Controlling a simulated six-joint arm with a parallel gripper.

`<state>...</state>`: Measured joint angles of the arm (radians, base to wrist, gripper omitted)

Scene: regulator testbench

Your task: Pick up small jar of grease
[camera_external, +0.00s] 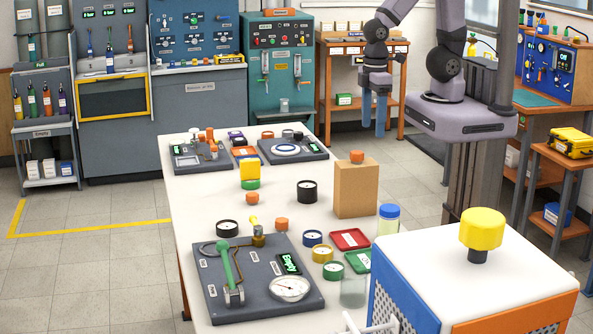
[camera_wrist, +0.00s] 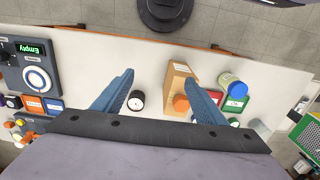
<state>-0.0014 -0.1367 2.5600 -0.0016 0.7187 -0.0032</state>
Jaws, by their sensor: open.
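Several small round tins, such as a blue one (camera_external: 312,238), a yellow one (camera_external: 322,254) and a green one (camera_external: 333,271), sit in front of the box. No label reading grease is legible. My gripper (camera_external: 374,119) is open and empty, raised clear of the table. In the wrist view, its blue fingers (camera_wrist: 160,77) are spread, with nothing held between them.
The brown box (camera_external: 356,192) carries an orange cap (camera_external: 357,157). Red (camera_external: 350,239) and green (camera_external: 358,261) trays lie nearby. A grey gauge panel (camera_external: 262,275) and a large yellow-knobbed unit (camera_external: 482,229) occupy the front.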

